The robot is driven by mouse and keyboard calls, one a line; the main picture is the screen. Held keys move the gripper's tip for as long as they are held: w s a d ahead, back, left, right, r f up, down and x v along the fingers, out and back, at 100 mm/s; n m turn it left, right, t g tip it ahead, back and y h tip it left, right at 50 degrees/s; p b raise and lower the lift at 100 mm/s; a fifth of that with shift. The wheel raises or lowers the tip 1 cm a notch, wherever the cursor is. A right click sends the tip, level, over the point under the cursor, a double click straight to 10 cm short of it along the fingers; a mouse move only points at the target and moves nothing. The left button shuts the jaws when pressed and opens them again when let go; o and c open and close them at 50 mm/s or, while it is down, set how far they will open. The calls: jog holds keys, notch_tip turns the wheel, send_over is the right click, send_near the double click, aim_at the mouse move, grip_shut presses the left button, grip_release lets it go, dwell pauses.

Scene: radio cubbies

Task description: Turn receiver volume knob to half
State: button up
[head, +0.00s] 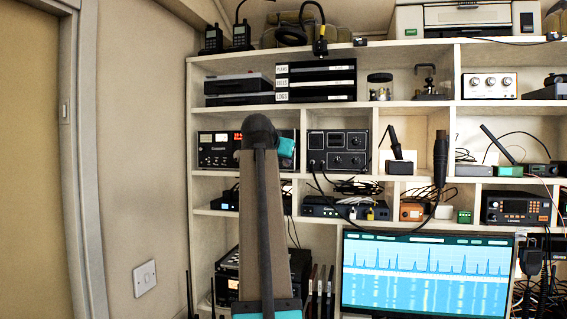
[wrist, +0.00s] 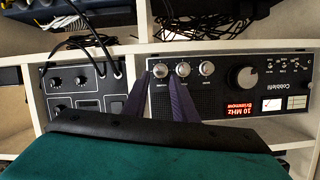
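The receiver (head: 213,160) is a black box with meters and a red label, in a left cubby in the head view; my arm covers its right part. In the wrist view the receiver (wrist: 215,108) appears upside down, with a large dial, a red "10 MHz" label and three small silver knobs in a row. My gripper (wrist: 160,76) has its two dark fingers spread, one on each side of the end knob (wrist: 160,70), the leftmost in this view. A little room seems to show beside the knob; contact cannot be told. Which knob is volume is not readable.
A second black unit (head: 338,148) with knobs stands in the cubby to the right, behind a thin divider; it also shows in the wrist view (wrist: 75,80). Black cables (wrist: 95,25) hang near it. A monitor (head: 427,272) stands lower right.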

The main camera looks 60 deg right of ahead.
jog(key=p+v, duration=0.5)
jog(key=v, duration=0.4)
jog(key=shift+s+a, duration=0.15)
dwell(0.7)
